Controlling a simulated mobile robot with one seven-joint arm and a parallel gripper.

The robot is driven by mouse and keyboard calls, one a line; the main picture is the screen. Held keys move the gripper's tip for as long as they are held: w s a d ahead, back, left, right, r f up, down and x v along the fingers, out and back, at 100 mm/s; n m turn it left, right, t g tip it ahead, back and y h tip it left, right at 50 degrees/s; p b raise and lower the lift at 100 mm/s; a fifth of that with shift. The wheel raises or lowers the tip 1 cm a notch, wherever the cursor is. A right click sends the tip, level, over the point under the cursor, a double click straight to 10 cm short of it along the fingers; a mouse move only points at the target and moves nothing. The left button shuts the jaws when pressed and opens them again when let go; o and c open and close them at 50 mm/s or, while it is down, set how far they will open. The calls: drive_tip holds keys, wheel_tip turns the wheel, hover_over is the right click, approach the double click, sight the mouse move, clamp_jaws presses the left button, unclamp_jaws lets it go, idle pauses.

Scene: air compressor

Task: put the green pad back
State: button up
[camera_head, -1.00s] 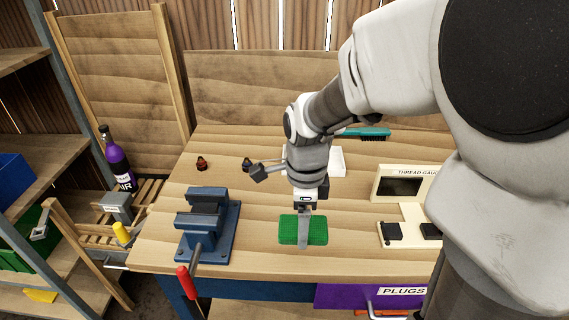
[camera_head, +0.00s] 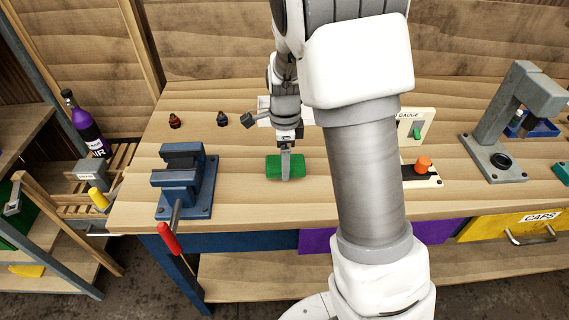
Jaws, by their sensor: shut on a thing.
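The green pad (camera_head: 271,168) is a flat rectangular block over the wooden bench, right of the blue vise. My gripper (camera_head: 286,172) points down and is shut on the pad, with a finger showing against its front side. I cannot tell whether the pad touches the bench or hangs just above it. My arm hides part of the bench to the right of the pad.
The blue vise (camera_head: 183,180) with a red-ended handle stands at the left. A white tray (camera_head: 263,107) is partly hidden behind my gripper. A grey press (camera_head: 510,125) stands at the right. Bare bench lies between vise and pad.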

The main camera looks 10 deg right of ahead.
drive_tip(key=shift+f, duration=0.85)
drive_tip(key=shift+f, duration=0.1)
drive_tip(key=o, duration=1)
drive_tip(key=shift+o, duration=0.2)
wheel_tip(320, 180, up, 12)
drive_tip(key=p, duration=0.2)
drive_tip(key=s+r+n+t, duration=0.2)
drive_tip(key=s+r+n, duration=0.3)
drive_tip(key=s+n, duration=0.5)
drive_tip(key=s+r+n+t, duration=0.3)
drive_tip(key=s+r+n, duration=0.3)
drive_tip(key=s+n, duration=0.4)
drive_tip(key=shift+s+r+t, duration=0.15)
drive_tip(key=shift+s+t, duration=0.15)
drive_tip(key=shift+s, duration=0.4)
